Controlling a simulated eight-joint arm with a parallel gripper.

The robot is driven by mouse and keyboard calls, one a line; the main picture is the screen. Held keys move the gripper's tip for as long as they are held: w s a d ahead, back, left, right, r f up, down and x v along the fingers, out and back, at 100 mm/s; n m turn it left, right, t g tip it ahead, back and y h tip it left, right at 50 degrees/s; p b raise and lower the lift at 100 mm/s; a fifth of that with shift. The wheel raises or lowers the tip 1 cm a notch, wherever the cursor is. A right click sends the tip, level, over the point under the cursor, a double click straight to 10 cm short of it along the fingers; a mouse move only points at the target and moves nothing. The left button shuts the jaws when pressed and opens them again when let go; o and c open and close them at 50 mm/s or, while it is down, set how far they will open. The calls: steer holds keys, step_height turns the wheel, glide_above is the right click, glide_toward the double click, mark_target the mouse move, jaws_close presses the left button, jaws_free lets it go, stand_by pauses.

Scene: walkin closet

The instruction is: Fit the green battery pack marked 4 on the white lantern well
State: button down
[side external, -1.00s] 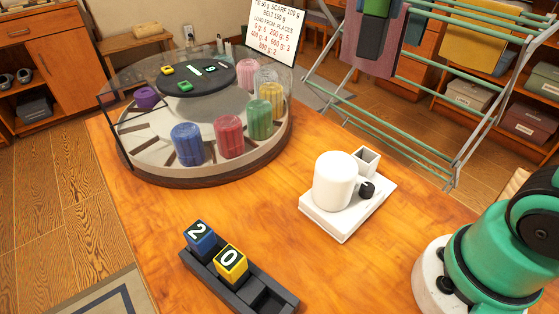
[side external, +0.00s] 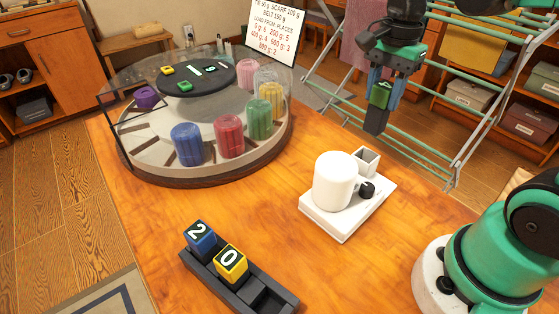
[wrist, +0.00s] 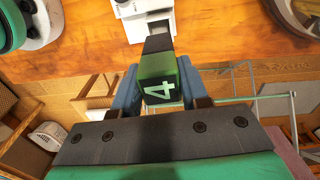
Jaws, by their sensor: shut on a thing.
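The green battery pack (side external: 380,95) marked 4 has a green top and a dark lower part. My gripper (side external: 385,90) is shut on it and holds it upright in the air, above and behind the lantern. In the wrist view, the pack (wrist: 160,82) sits between the fingers with its 4 visible. The white lantern (side external: 333,180) stands on a white base plate (side external: 325,222) with a black knob on its side. Its square well (side external: 367,159) opens upward at the back right corner and looks empty. The pack is apart from the well.
A tray (side external: 255,292) holds a blue block marked 2 and a yellow block marked 0. A round carousel (side external: 140,150) with coloured rolls and a clear cover stands at the left. A drying rack (side external: 455,100) stands behind the table. The wood between carousel and lantern is clear.

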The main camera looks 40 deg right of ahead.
mark_target(372, 135)
steer(key=shift+f, duration=2.4)
steer(key=shift+f, duration=0.15)
steer(key=shift+f, duration=0.75)
steer(key=shift+f, duration=0.25)
steer(key=shift+f, duration=0.8)
steer(key=shift+f, duration=0.15)
steer(key=shift+f, duration=0.7)
